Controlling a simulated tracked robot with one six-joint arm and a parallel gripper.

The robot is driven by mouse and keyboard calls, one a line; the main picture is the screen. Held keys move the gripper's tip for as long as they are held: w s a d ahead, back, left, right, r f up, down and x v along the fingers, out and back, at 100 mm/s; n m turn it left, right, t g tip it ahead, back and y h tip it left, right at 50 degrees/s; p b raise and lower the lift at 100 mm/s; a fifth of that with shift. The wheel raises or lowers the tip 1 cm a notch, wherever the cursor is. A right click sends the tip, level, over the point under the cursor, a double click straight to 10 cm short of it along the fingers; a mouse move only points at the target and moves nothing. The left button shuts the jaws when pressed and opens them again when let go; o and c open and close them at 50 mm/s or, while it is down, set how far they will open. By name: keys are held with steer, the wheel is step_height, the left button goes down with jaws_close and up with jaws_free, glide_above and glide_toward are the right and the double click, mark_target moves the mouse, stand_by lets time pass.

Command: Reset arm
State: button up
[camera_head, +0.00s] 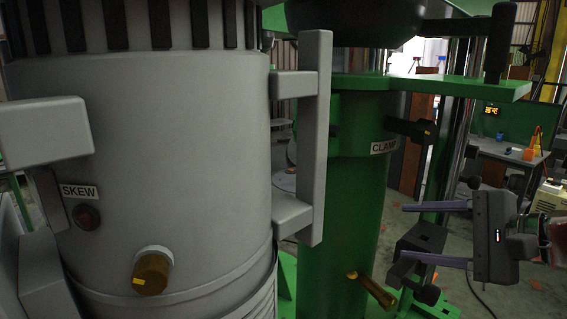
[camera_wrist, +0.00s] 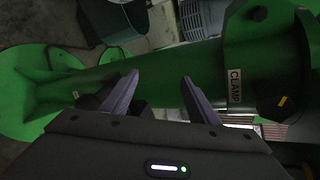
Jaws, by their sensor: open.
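My gripper (camera_head: 435,233) is at the right of the head view, its two purple-grey fingers pointing left toward the green column (camera_head: 345,190). The fingers are apart with nothing between them. In the wrist view my gripper (camera_wrist: 158,82) is also open and empty, with the green column (camera_wrist: 160,75) beyond the fingertips. The column carries a CLAMP label (camera_head: 384,147) and a black knob with a yellow mark (camera_head: 428,132). A brass-coloured lever (camera_head: 372,290) sticks out low on the column, left of and below my gripper.
A green plate (camera_head: 440,86) juts out above my gripper. A table (camera_head: 505,152) stands at the back right.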

steer(key=s+a+f+n+g+h, duration=0.2)
steer(key=s+a+f+n+h, duration=0.2)
steer(key=f, duration=0.5)
steer(key=s+a+f+n+g+h, duration=0.2)
steer(key=s+a+f+n+h, duration=0.2)
steer(key=s+f+n, duration=0.5)
steer(key=shift+f+n+g, duration=0.2)
steer(key=shift+n+g, duration=0.1)
steer(key=shift+n, duration=0.9)
steer(key=shift+s+a, duration=0.1)
